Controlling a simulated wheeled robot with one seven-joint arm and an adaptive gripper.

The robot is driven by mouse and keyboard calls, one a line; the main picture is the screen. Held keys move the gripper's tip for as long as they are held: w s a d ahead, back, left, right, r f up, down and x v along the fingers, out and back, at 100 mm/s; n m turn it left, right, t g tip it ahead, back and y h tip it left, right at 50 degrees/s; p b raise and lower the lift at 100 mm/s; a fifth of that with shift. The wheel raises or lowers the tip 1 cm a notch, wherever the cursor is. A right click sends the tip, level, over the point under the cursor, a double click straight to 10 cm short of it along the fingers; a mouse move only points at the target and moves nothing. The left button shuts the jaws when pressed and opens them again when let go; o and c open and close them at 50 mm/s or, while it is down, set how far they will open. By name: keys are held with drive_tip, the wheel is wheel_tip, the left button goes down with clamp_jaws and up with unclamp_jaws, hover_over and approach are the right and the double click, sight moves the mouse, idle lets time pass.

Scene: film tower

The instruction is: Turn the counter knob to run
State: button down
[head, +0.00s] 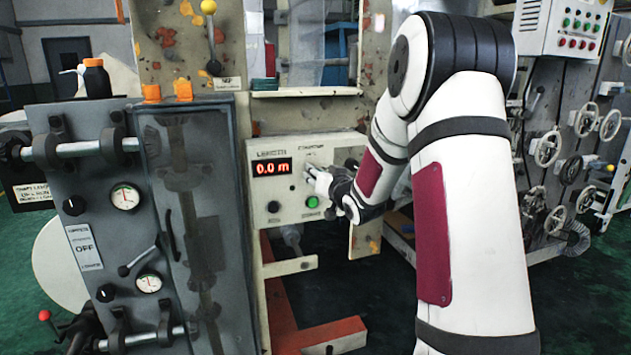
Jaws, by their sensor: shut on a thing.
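The counter panel (262,202) is a pale box on the machine frame, left of my forearm. Its red display (272,167) reads 0.0 m. A lit green button (312,202) and a dark button (273,207) sit low on the panel. My gripper (309,171) is at the panel's upper middle, below small lettering, with its fingers pointing left at the panel face. It is shut on what appears to be the counter knob. The fingers hide the knob, and I cannot tell its setting.
A grey cabinet (88,205) with gauges and an OFF label stands at the left, beside a clear dark cover (190,230). An orange-red floor beam (320,335) lies below the panel. Handwheels (547,150) and a button box (562,28) are at the right.

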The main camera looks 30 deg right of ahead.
drive_tip(key=n+b, duration=0.5)
drive_tip(key=b, duration=0.1)
drive_tip(key=n+h+b, duration=0.1)
drive_tip(key=n+b, duration=0.4)
drive_tip(key=shift+a+g+b, duration=0.2)
drive_tip(key=shift+g+b, duration=0.2)
drive_tip(key=shift+n, duration=0.4)
drive_tip(key=c, duration=1.2)
unclamp_jaws()
drive_tip(key=shift+c, duration=0.2)
drive_tip(key=v, duration=1.2)
